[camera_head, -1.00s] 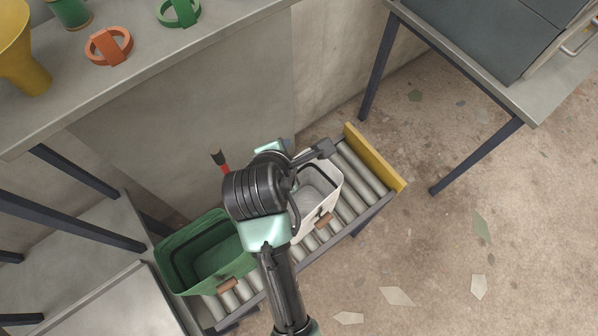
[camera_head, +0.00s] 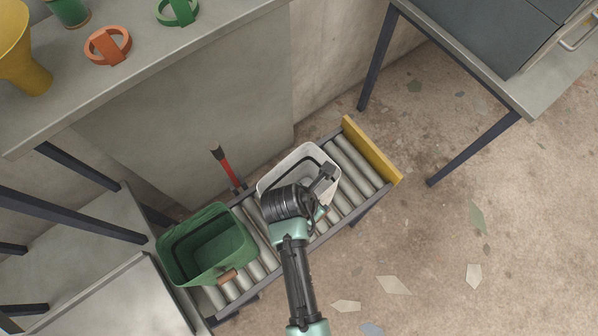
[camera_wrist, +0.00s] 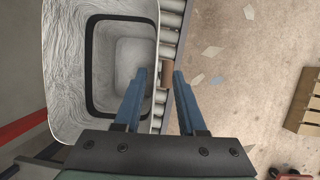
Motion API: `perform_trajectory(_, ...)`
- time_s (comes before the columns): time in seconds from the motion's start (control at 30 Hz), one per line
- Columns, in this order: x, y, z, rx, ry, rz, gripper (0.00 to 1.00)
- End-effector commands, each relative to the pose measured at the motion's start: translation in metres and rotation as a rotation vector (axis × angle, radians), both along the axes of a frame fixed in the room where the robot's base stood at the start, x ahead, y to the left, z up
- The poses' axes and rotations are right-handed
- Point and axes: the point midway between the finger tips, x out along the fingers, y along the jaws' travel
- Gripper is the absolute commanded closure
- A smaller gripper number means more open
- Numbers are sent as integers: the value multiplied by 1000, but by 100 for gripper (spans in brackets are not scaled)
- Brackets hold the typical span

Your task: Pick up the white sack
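The white sack (camera_head: 296,156) is an open-topped bin with a dark inner band, upright on the roller conveyor beside the green sack (camera_head: 213,245). My arm hides its front part in the head view. In the wrist view the white sack (camera_wrist: 66,75) fills the left, looking down into it, empty as far as shown. My gripper (camera_wrist: 159,74) has two blue fingers, apart and with nothing clasped. The brown grip (camera_wrist: 167,74) on the sack's outer side appears between the fingertips; I cannot tell how far below them it is.
The roller conveyor (camera_head: 352,173) ends at a yellow end board (camera_head: 372,151). A red-handled tool (camera_head: 226,168) stands behind it. A grey counter (camera_head: 150,75) and a table (camera_head: 520,95) flank the wall. A wooden pallet (camera_wrist: 305,103) shows in the wrist view.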

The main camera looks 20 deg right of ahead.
Motion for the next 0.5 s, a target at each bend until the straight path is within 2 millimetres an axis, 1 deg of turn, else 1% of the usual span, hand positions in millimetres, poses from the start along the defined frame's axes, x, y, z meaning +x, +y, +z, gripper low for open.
perform_trajectory(0.2, 10, -8, -23, 0, -1, -2, 60)
perform_trajectory(0.3, 11, -13, -35, 1, 1, -2, 60)
perform_trajectory(0.4, 13, -15, -40, 1, -2, -1, 60)
perform_trajectory(0.5, 13, -16, -42, 1, -2, -1, 60)
